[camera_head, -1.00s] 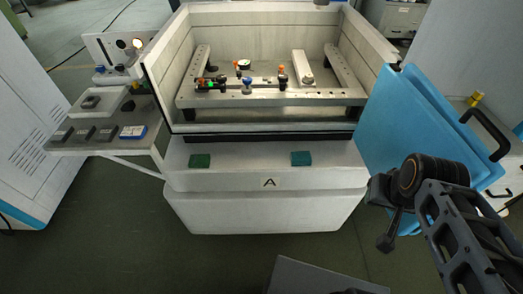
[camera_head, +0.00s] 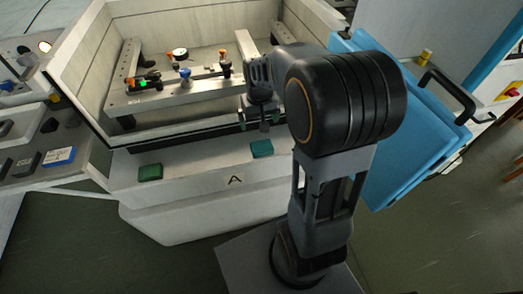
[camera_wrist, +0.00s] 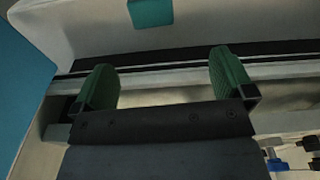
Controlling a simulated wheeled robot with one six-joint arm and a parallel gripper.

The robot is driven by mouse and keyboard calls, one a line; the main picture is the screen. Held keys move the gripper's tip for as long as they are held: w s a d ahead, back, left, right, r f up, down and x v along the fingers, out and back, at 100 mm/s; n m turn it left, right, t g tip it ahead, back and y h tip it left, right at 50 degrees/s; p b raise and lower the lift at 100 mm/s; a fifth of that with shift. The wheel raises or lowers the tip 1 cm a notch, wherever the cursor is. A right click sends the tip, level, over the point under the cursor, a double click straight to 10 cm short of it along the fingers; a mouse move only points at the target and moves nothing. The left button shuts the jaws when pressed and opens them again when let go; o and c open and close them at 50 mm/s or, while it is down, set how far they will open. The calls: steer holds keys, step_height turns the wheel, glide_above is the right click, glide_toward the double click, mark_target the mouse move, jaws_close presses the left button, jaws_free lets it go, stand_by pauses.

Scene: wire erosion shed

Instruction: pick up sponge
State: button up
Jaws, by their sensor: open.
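Two small blocks that look like sponges lie on the machine's pale front ledge (camera_head: 205,164): a dark green block (camera_head: 150,172) left of the "A" label and a teal block (camera_head: 261,149) right of it. Which one is the sponge I cannot tell. My gripper (camera_head: 260,119) is open and empty above and behind the teal block, at the tank's front edge. In the wrist view the teal block (camera_wrist: 151,12) shows at the top edge, partly cut off, beyond the two green fingers (camera_wrist: 163,82) and apart from them.
The open tank holds a metal fixture (camera_head: 155,99) with small coloured knobs. A blue door panel (camera_head: 405,165) with a black handle stands to the right. A grey side shelf (camera_head: 75,172) with small blocks is at the left. The ledge between the two blocks is clear.

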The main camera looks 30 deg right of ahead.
glide_above(262, 146)
step_height(262, 146, down, 5)
steer(key=shift+g, duration=0.4)
steer(key=f, duration=0.8)
steer(key=shift+w+b, duration=0.2)
steer(key=shift+b, duration=0.2)
steer(key=shift+s+f, duration=0.1)
steer(key=shift+f, duration=2.85)
steer(key=c, duration=0.6)
